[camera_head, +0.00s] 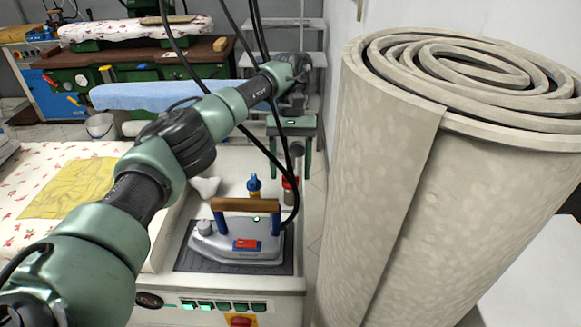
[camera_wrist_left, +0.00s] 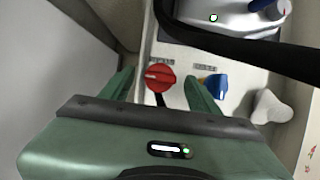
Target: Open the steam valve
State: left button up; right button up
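A red knob (camera_head: 290,184) and a blue knob (camera_head: 254,184) stand on the white ironing station behind the iron. The labels beside them are too small to read, so I cannot tell from them which is the steam valve. In the left wrist view the red knob (camera_wrist_left: 158,77) shows between the fingers and the blue knob (camera_wrist_left: 213,84) just outside the right-hand finger. My left gripper (camera_head: 290,164) points down above the red knob, open and empty; it also shows in the left wrist view (camera_wrist_left: 160,88). I cannot tell whether the fingers reach knob height. My right gripper is not in view.
A steam iron (camera_head: 238,238) with a wooden handle rests on a dark mat. A black cable hangs beside the gripper and crosses the wrist view. A white object (camera_head: 204,188) lies left of the blue knob. A large rolled carpet (camera_head: 400,200) stands close on the right.

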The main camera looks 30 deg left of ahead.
pick_arm(q)
jog(key=p+v, duration=0.6)
jog(key=v, duration=0.1)
jog(key=shift+r, duration=0.25)
jog(key=shift+w, duration=0.1)
dwell(0.5)
